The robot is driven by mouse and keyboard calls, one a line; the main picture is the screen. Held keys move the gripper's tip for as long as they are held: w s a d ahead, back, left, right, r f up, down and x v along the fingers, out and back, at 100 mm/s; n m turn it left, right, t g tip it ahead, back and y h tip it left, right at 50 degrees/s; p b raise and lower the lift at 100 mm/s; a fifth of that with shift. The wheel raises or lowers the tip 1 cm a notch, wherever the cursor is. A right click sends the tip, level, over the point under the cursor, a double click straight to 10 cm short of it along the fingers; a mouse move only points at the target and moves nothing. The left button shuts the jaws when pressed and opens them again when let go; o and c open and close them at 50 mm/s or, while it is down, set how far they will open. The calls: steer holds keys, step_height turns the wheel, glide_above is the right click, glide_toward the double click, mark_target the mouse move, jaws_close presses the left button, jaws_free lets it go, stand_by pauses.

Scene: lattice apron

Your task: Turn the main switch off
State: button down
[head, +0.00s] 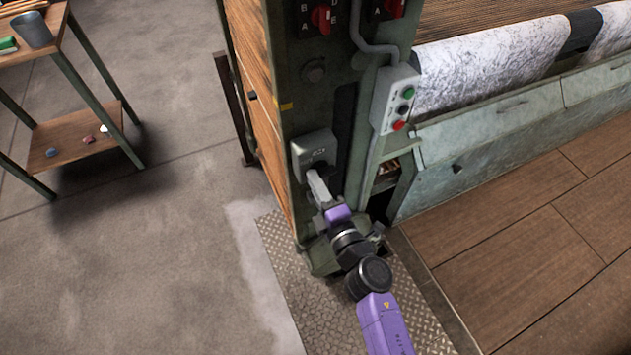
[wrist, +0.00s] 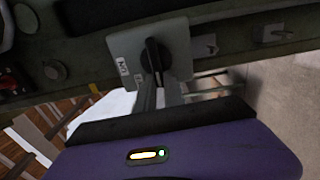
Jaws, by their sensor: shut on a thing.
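The main switch is a pale grey box (head: 313,147) on the green machine post. In the wrist view its plate (wrist: 178,38) carries a round black knob with a black bar handle (wrist: 153,52). The handle points nearly along the fingers, tilted slightly. A small white label with dark letters sits left of the knob. My gripper (head: 314,182) reaches up to the box from below. In the wrist view my gripper (wrist: 157,88) has its two grey fingers on either side of the handle's near end, shut on it. The handle is hidden in the head view.
A control box (head: 396,100) with green, black and red buttons hangs right of the post. Red rotary switches (head: 321,17) sit above. A wooden-shelved rack (head: 75,133) stands left over open concrete floor. Tread plate (head: 300,285) lies below the post.

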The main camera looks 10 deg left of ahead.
steer(key=c, duration=1.5)
jaws_free()
steer(key=shift+o, duration=0.2)
steer(key=shift+f, duration=0.1)
steer(key=p+v, duration=0.1)
steer(key=v, duration=0.6)
steer(key=shift+s+d+r, duration=0.2)
steer(key=shift+s+d, duration=0.05)
steer(key=shift+s, duration=0.05)
